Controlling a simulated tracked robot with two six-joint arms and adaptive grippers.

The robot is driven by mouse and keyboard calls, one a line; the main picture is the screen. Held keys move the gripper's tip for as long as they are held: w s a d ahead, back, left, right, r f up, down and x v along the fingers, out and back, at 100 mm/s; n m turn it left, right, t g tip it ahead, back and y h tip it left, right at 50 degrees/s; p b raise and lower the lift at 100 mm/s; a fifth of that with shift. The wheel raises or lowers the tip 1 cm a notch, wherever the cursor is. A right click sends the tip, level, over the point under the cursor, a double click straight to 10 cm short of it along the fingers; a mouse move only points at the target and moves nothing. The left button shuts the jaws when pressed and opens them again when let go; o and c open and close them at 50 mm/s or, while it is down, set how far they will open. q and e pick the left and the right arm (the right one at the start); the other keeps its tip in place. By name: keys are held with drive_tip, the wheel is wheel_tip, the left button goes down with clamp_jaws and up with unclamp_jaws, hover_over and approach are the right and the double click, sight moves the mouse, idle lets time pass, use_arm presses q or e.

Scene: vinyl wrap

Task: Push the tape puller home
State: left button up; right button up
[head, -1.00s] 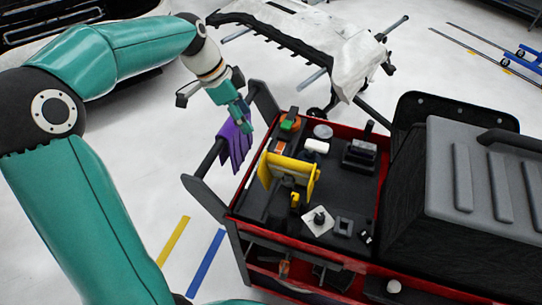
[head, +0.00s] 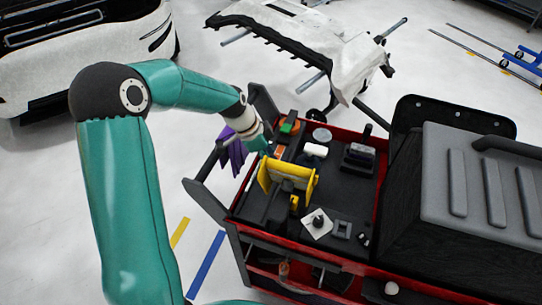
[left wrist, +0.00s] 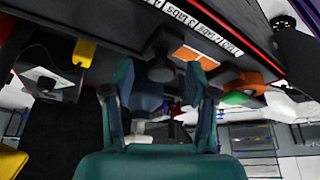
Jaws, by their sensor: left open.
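I cannot tell for sure which object is the tape puller. An orange piece with green (head: 289,127) lies beyond the gripper, and it also shows in the left wrist view (left wrist: 240,88). My right gripper is out of view.
The red-edged cart (head: 330,258) carries a white roll (head: 315,150), a dark block (head: 358,157) and a white square (head: 317,224). A purple cloth (head: 232,152) hangs on its handle. A large grey case (head: 475,190) fills the right side.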

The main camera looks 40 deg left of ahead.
use_arm(q)
clamp_jaws()
idle(0.3)
